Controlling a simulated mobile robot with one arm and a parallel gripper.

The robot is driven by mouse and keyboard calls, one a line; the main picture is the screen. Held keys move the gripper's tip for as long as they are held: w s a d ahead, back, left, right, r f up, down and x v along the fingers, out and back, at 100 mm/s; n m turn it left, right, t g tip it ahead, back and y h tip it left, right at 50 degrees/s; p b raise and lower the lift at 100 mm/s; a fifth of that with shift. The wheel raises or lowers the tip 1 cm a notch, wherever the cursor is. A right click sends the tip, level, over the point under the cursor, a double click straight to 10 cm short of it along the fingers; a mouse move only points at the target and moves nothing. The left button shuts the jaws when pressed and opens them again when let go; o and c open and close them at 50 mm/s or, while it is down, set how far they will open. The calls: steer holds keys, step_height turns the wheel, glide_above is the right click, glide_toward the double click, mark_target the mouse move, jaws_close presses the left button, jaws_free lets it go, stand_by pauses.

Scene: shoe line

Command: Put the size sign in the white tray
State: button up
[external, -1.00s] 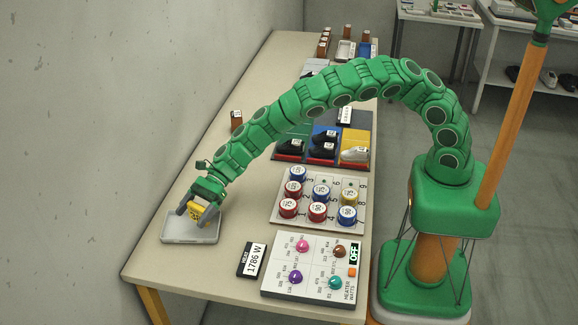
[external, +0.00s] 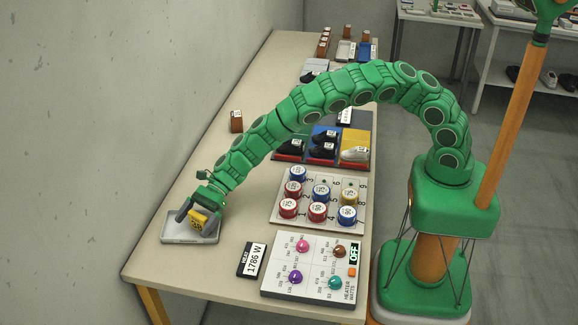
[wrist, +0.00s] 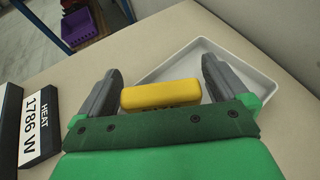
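The size sign, a small yellow block with dark markings (external: 198,222), is between the two grey fingers of my gripper (external: 199,219). It also shows in the wrist view (wrist: 161,95), with a finger close against each end. My gripper is shut on it. The white tray (external: 176,240) lies at the table's near left end. The sign is over the tray, low and slightly tilted; I cannot tell whether it touches the tray floor. In the wrist view the tray (wrist: 262,78) spreads beyond and right of the fingers, and its near part is hidden.
A black-and-white "HEAT 1786 W" sign (external: 252,260) and a heater panel with knobs (external: 313,265) are right of the tray. A board of round lids (external: 320,199), shoes on coloured mats (external: 323,145) and a brown block (external: 236,121) stand farther back.

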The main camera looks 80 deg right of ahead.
steer(key=shift+r, duration=0.2)
steer(key=shift+v, duration=2.15)
steer(key=shift+s+d+r, duration=0.15)
steer(key=shift+s+d, duration=0.05)
steer(key=shift+d, duration=0.5)
steer(key=v, duration=0.6)
steer(key=shift+r, duration=0.2)
